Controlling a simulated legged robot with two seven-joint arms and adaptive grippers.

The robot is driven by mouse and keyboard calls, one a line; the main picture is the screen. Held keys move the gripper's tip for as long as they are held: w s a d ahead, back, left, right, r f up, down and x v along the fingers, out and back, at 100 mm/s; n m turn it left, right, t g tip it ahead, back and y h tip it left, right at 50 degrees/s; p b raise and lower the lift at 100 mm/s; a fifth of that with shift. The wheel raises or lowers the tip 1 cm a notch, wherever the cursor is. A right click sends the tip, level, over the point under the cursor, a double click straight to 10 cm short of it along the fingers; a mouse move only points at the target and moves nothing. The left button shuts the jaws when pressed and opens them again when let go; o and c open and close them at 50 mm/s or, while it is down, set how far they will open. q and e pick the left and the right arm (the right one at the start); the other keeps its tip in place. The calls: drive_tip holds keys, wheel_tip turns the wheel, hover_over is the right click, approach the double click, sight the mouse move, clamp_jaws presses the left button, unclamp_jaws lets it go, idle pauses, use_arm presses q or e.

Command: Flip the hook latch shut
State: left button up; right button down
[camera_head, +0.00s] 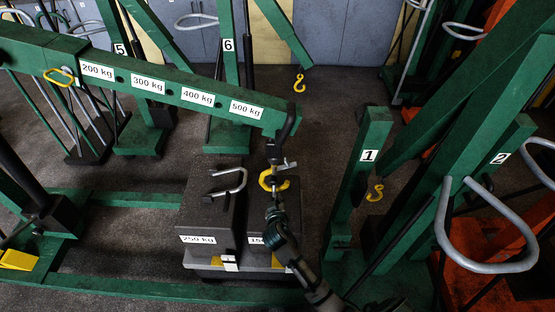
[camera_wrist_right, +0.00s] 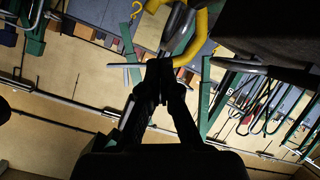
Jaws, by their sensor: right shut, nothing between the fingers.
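A yellow hook (camera_head: 268,181) hangs from the black end piece (camera_head: 284,128) of the green crane boom, above the weight blocks. In the right wrist view the yellow hook (camera_wrist_right: 196,40) curves just beyond my fingertips. A thin grey metal piece (camera_head: 286,165) sticks out beside the hook's top; I cannot tell for sure that it is the latch. My right gripper (camera_head: 271,203) reaches up from below, close under the hook. In the wrist view its dark fingers (camera_wrist_right: 160,72) are together and empty. Whether they touch the hook is unclear. My left gripper is not in view.
Dark weight blocks stand below, the left one (camera_head: 207,217) labelled 250 kg with a grey handle (camera_head: 229,184). The green boom (camera_head: 180,88) crosses above. Green post 1 (camera_head: 361,165) and a grey tube handle (camera_head: 480,262) stand to the right. Open floor lies behind.

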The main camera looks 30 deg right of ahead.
drive_tip(key=m+t+h, duration=0.1)
drive_tip(key=m+h, duration=0.1)
approach(287, 165)
wheel_tip(287, 165, up, 3)
drive_tip(key=a, duration=0.2)
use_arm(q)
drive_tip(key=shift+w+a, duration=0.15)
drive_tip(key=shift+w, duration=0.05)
use_arm(e)
drive_tip(key=shift+d+r, duration=0.15)
drive_tip(key=shift+r, duration=0.1)
drive_tip(key=shift+w, duration=0.1)
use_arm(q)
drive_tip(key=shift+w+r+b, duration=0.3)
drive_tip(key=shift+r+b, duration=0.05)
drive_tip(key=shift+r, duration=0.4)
use_arm(e)
drive_tip(key=x, duration=1)
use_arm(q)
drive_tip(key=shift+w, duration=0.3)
use_arm(e)
drive_tip(key=shift+d, duration=0.1)
